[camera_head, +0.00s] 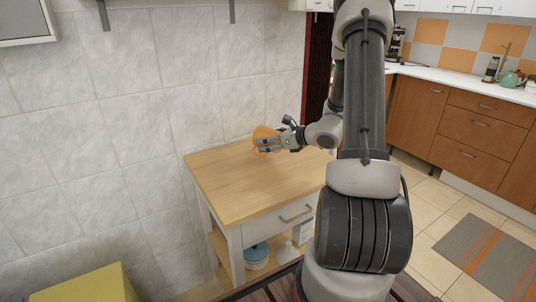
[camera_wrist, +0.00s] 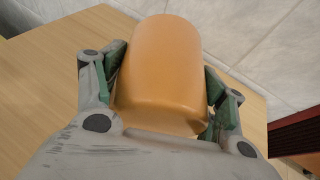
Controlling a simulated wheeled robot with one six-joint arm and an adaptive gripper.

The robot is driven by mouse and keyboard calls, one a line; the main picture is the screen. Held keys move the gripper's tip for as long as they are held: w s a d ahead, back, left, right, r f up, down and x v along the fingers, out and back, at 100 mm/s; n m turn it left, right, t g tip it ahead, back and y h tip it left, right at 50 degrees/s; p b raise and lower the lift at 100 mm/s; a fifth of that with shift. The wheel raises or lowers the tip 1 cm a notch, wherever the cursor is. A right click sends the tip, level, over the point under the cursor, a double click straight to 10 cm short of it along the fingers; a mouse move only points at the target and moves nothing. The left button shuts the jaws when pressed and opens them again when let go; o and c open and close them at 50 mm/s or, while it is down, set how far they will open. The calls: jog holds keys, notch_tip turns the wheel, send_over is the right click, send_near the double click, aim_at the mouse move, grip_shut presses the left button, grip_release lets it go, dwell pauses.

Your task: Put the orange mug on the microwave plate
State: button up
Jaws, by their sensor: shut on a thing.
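The orange mug (camera_head: 265,134) is between the fingers of my gripper (camera_head: 268,145), at the back of a small wooden-topped table. In the wrist view the orange mug (camera_wrist: 163,70) fills the middle, with a finger of my gripper (camera_wrist: 163,92) pressed on each side. My gripper is shut on it. Whether the mug touches the tabletop or is just above it, I cannot tell. No microwave plate shows in either view.
The wooden table (camera_head: 225,195) has a clear top and stands against a tiled wall (camera_head: 150,100). A yellow box-like thing (camera_head: 90,285) is at lower left. Wooden kitchen cabinets (camera_head: 470,125) with a white counter stand at right. A striped rug (camera_head: 480,255) lies on the floor.

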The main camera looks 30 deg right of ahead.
aim_at(270, 160)
jog(key=shift+f, duration=2.2)
jog(key=o, duration=1.6)
jog(key=shift+f, duration=0.15)
